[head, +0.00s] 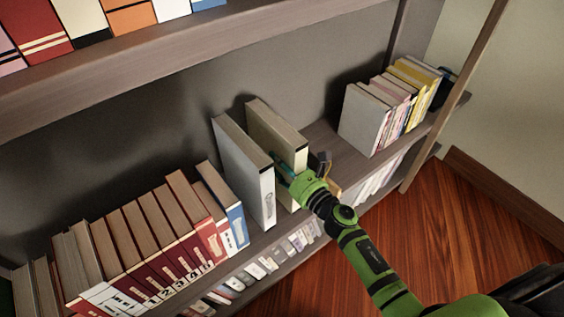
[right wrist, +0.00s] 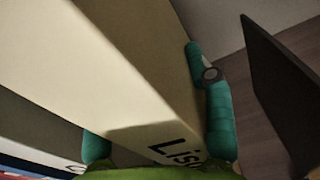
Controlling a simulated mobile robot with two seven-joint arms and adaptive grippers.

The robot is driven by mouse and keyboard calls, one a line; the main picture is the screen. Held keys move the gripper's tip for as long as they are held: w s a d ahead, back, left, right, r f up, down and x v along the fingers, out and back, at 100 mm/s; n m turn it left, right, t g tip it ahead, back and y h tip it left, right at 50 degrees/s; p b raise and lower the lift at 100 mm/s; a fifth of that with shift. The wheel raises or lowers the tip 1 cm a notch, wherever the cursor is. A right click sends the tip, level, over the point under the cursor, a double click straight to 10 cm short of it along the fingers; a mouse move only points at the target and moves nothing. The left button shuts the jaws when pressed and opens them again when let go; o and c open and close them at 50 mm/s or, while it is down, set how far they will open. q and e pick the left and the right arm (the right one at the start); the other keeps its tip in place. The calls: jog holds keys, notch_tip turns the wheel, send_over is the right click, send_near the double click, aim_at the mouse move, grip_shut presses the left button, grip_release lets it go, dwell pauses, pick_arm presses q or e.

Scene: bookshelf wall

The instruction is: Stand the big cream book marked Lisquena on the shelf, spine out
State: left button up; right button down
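The big cream book (head: 276,136) stands upright on the middle shelf, right of a tall white-grey book (head: 244,168). Its narrow side faces the front. In the right wrist view the cream book (right wrist: 130,60) fills much of the picture, and the start of its lettering, "Lis", shows at the bottom. My right gripper (head: 300,182) is at the front edge of the cream book. Its teal fingers (right wrist: 155,125) lie on either side of the book and appear shut on it; the left finger is partly hidden. My left gripper is out of view.
A row of red, white and blue books (head: 150,240) fills the shelf at left. Paler and yellow books (head: 390,105) stand at right. A dark upright panel (right wrist: 275,75) stands close right of the gripper. Bare shelf (head: 335,150) lies between the cream book and the right-hand books.

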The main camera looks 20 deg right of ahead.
jog(key=shift+c, duration=1.9)
grip_release()
jog(key=shift+w+r, duration=0.1)
jog(key=shift+r, duration=0.4)
jog(key=shift+f, duration=0.1)
jog(key=shift+f, duration=0.1)
jog(key=v, duration=1.2)
